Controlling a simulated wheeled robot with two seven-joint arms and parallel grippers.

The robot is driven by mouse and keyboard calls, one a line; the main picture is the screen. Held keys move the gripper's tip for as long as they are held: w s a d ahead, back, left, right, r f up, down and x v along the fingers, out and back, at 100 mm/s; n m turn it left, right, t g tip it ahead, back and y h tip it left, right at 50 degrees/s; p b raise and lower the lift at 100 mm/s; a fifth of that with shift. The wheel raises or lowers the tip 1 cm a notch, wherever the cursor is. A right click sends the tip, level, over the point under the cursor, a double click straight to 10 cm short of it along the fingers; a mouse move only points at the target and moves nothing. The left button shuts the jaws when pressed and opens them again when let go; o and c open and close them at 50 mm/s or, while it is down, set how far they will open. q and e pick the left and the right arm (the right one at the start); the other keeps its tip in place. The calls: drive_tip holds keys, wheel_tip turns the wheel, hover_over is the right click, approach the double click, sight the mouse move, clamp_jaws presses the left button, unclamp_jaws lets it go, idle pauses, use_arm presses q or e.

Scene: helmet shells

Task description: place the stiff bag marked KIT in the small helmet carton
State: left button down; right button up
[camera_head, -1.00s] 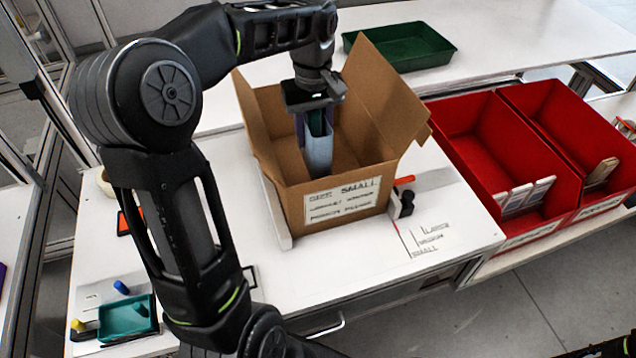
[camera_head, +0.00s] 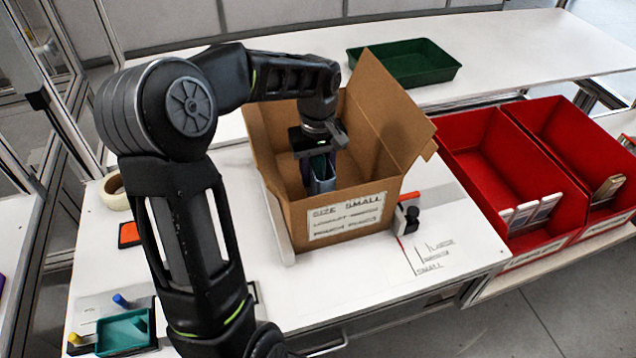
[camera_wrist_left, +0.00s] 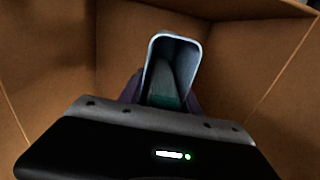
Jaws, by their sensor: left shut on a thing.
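The small helmet carton (camera_head: 382,190) stands open on the white table with flaps up, its front label reading SIZE SMALL. My left gripper (camera_head: 318,165) points down inside the carton, shut on a stiff, pale grey-blue bag (camera_head: 323,185). In the left wrist view the bag (camera_wrist_left: 158,48) shows a rounded, open rim and a dark, greenish inside, with brown carton walls around it. No KIT marking is readable. The bag's lower end is hidden behind the carton's front wall, so I cannot tell whether it touches the floor. My right gripper is out of view.
Red bins (camera_head: 478,150) stand to the right, holding pale flat items. A green tray (camera_head: 405,68) lies behind the carton. A teal tray (camera_head: 125,335) and a tape roll (camera_head: 115,190) are at the left. A black-and-red device (camera_head: 408,212) sits at the carton's right front.

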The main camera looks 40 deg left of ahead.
use_arm(q)
drive_tip(key=shift+f, duration=1.9)
drive_tip(key=shift+f, duration=0.1)
drive_tip(key=shift+f, duration=0.15)
drive_tip(key=c, duration=0.9)
unclamp_jaws()
drive_tip(key=shift+o, duration=0.2)
drive_tip(key=shift+r, duration=0.25)
wheel_tip(320, 180, up, 12)
drive_tip(key=shift+r, duration=0.1)
